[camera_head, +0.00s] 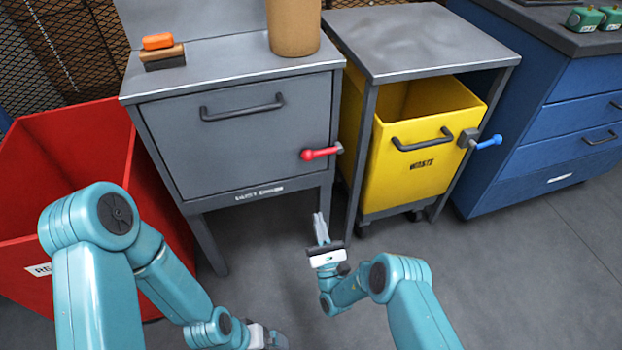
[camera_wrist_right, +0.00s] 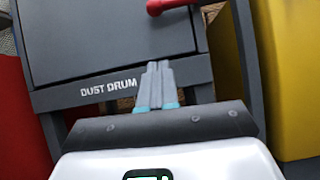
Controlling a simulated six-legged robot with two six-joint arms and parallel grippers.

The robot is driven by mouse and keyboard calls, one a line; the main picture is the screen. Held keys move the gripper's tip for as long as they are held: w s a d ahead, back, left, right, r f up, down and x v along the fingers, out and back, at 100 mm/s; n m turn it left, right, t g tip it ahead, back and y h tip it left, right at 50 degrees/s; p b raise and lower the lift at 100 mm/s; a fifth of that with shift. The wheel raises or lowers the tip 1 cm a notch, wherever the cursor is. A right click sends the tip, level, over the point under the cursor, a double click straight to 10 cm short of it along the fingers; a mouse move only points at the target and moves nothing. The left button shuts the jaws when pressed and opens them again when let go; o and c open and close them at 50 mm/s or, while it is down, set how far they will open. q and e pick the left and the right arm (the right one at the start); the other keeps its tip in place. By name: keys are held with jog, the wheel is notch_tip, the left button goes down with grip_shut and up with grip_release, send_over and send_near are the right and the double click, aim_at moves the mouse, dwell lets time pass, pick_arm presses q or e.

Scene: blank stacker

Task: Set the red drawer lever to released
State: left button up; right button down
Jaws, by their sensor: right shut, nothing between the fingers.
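The red drawer lever (camera_head: 318,153) is on the right side of the grey drawer front (camera_head: 240,130). It lies nearly level, with its knob to the left and its pivot at the right edge. Part of it also shows at the top of the right wrist view (camera_wrist_right: 168,6). My right gripper (camera_head: 320,222) is shut and empty, below the lever and in front of the cabinet, apart from it. In the right wrist view its fingertips (camera_wrist_right: 157,66) are together before the lower rail. My left gripper (camera_head: 268,338) is at the bottom edge, partly cut off; its fingers cannot be made out.
A red bin (camera_head: 60,150) stands left of the grey cabinet. A yellow waste bin (camera_head: 420,160) sits under a metal table (camera_head: 420,40) at right, beside a blue lever (camera_head: 488,142). Blue drawers (camera_head: 570,130) stand farther right. The floor at lower right is clear.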

aim_at(322, 152)
jog(key=s+r+b+x, duration=0.1)
jog(key=r+b+x, duration=0.1)
jog(key=x, duration=1.1)
jog(key=shift+s+d+r+b, duration=0.2)
jog(key=shift+s+b, duration=0.1)
jog(key=shift+b, duration=0.15)
jog(key=shift+d, duration=0.1)
